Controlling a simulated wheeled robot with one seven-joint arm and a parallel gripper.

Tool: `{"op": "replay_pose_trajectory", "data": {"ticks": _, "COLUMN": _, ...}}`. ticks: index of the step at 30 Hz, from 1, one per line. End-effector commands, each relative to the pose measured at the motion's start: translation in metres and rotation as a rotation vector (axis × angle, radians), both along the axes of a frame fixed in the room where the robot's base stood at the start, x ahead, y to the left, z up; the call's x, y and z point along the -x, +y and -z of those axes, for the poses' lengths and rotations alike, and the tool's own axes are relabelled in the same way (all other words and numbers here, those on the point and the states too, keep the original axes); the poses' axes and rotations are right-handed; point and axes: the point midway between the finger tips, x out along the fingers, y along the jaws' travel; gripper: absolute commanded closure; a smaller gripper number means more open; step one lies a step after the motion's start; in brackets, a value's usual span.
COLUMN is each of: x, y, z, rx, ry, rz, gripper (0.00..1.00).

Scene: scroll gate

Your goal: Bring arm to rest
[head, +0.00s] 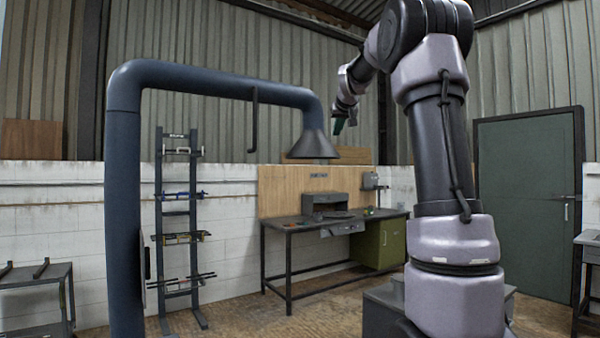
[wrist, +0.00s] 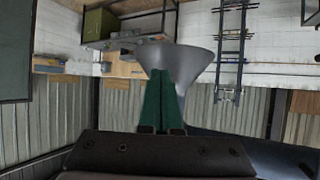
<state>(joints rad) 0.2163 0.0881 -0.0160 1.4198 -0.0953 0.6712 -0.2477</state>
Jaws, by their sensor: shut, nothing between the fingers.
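My arm stands raised at the right of the head view, its far end bent over to the left. My gripper (head: 339,125) is high in the air, just right of the funnel-shaped hood (head: 313,146). In the wrist view my gripper (wrist: 162,75) shows as two green fingers lying together, with nothing between them. The wrist picture is upside down. The grey hood (wrist: 200,68) shows there behind the fingertips. I cannot tell whether the fingers touch it; in the head view a small gap shows.
A thick blue pipe (head: 124,180) rises at the left and runs across to the hood. A workbench (head: 300,224) with a grey machine (head: 325,205) stands at the back wall. A rack (head: 176,230) stands left of it, and a green door (head: 527,200) is at the right. Open floor lies in between.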

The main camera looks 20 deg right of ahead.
Motion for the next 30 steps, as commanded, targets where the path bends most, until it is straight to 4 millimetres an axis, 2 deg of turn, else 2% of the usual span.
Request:
{"op": "replay_pose_trajectory", "data": {"ticks": 5, "x": 0.005, "y": 0.003, "z": 0.001, "rx": -0.006, "ry": 0.004, "rz": -0.002, "gripper": 1.00}}
{"op": "replay_pose_trajectory", "data": {"ticks": 8, "x": 0.027, "y": 0.019, "z": 0.006, "rx": -0.034, "ry": 0.021, "rz": -0.009, "gripper": 1.00}}
{"op": "replay_pose_trajectory", "data": {"ticks": 11, "x": 0.070, "y": 0.047, "z": 0.023, "rx": -0.093, "ry": 0.062, "rz": -0.020, "gripper": 1.00}}
{"op": "replay_pose_trajectory", "data": {"ticks": 14, "x": 0.129, "y": 0.080, "z": 0.050, "rx": -0.167, "ry": 0.120, "rz": -0.032, "gripper": 1.00}}
{"op": "replay_pose_trajectory", "data": {"ticks": 18, "x": 0.214, "y": 0.120, "z": 0.101, "rx": -0.269, "ry": 0.211, "rz": -0.042, "gripper": 1.00}}
{"op": "replay_pose_trajectory", "data": {"ticks": 21, "x": 0.273, "y": 0.143, "z": 0.142, "rx": -0.331, "ry": 0.275, "rz": -0.044, "gripper": 1.00}}
{"op": "replay_pose_trajectory", "data": {"ticks": 24, "x": 0.323, "y": 0.160, "z": 0.182, "rx": -0.383, "ry": 0.332, "rz": -0.044, "gripper": 1.00}}
{"op": "replay_pose_trajectory", "data": {"ticks": 27, "x": 0.359, "y": 0.171, "z": 0.214, "rx": -0.420, "ry": 0.379, "rz": -0.040, "gripper": 1.00}}
{"op": "replay_pose_trajectory", "data": {"ticks": 30, "x": 0.382, "y": 0.176, "z": 0.235, "rx": -0.441, "ry": 0.407, "rz": -0.036, "gripper": 1.00}}
